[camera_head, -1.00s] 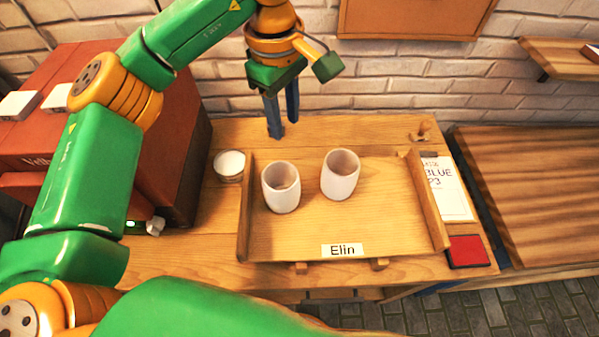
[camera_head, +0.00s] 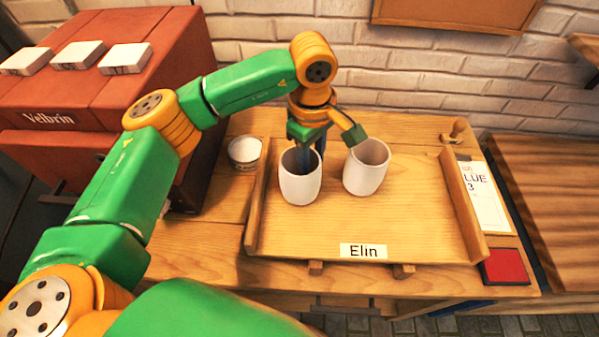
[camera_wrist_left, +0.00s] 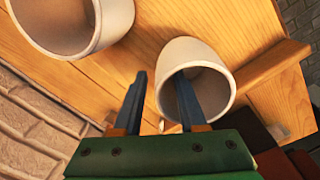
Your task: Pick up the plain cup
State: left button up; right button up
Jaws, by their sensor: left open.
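Two plain-looking white cups stand upright on the wooden tray (camera_head: 400,225); I cannot tell them apart by decoration. My left gripper (camera_head: 311,158) is open at the left cup (camera_head: 299,188). One finger reaches into that cup's mouth and the other is outside its wall, on the side towards the right cup (camera_head: 364,178). In the left wrist view, the left cup (camera_wrist_left: 190,48) has the fingers of the left gripper (camera_wrist_left: 160,85) on either side of its rim. The right cup also shows there, at the upper left (camera_wrist_left: 68,22). My right gripper is out of view.
A small white pot (camera_head: 244,153) stands left of the tray, beside the red machine (camera_head: 100,85). A label reading "Elin" (camera_head: 363,251) is on the tray's front. A printed card (camera_head: 486,198) and a red pad (camera_head: 504,267) lie to the right. The tray's front half is clear.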

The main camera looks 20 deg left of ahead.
pick_arm(q)
jog(key=shift+w+f, duration=0.1)
jog(key=shift+f, duration=0.55)
grip_shut()
jog(key=shift+r, duration=0.1)
dwell(0.8)
